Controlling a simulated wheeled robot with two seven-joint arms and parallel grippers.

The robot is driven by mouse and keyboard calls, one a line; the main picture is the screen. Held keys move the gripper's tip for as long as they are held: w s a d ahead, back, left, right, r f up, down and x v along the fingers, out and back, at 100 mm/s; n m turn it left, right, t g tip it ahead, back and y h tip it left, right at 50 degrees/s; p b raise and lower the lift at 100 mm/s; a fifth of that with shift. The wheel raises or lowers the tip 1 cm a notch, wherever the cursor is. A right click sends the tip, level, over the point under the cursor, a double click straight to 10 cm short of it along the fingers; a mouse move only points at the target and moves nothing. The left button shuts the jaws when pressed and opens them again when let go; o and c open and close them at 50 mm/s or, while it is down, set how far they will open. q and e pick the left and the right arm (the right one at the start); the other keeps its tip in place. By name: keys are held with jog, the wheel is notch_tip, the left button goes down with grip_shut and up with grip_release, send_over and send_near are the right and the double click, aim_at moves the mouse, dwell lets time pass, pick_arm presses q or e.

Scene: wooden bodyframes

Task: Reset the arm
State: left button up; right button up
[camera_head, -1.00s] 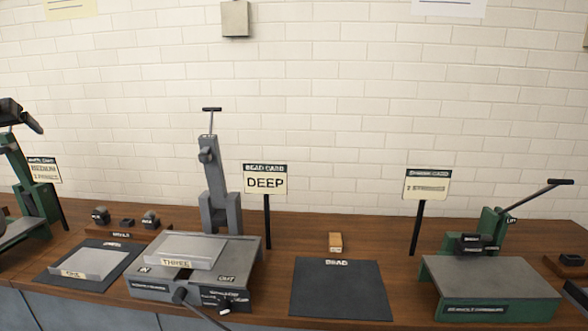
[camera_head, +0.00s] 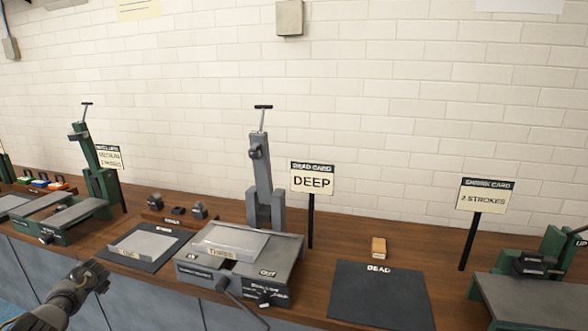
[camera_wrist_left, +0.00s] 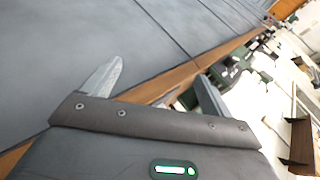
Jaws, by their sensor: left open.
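My left gripper (camera_head: 92,273) shows at the lower left of the head view, in front of the bench's front edge. In the left wrist view its two fingers (camera_wrist_left: 155,90) stand wide apart with nothing between them. Beyond the fingers are the grey bench front (camera_wrist_left: 190,30) and the wooden edge of the top. My right gripper is in neither view.
On the wooden bench stand a grey press (camera_head: 262,185) with a plate marked THREE (camera_head: 230,241), a green press (camera_head: 98,180) at left and another (camera_head: 540,285) at right.

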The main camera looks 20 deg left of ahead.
pick_arm(q)
jog(key=s+f+m, duration=0.2)
jog(key=s+f, duration=0.4)
jog(key=s, duration=0.4)
jog(key=s+d+f+m, duration=0.1)
jog(key=s+f+m, duration=0.2)
jog(key=s+f, duration=0.5)
jog(key=s+f+m, duration=0.2)
jog(key=s+f, duration=0.2)
jog(key=s, duration=0.8)
jog(key=s+d+f+n+g+h, duration=0.1)
jog(key=s+d+f+h, duration=0.2)
jog(key=d+f, duration=0.85)
jog(key=s+d+f+g+h, duration=0.1)
jog(key=s+d+f+h, duration=0.15)
jog(key=d+f, duration=0.95)
jog(key=s+d+f+n+h, duration=0.1)
jog(key=d+f+h, duration=0.1)
jog(key=d, duration=1.7)
jog(key=s+d+f+n+h, duration=0.1)
jog(key=s+d+f+h, duration=0.1)
jog(key=d, duration=1.8)
jog(key=shift+s+f, duration=0.2)
jog(key=shift+f, duration=0.5)
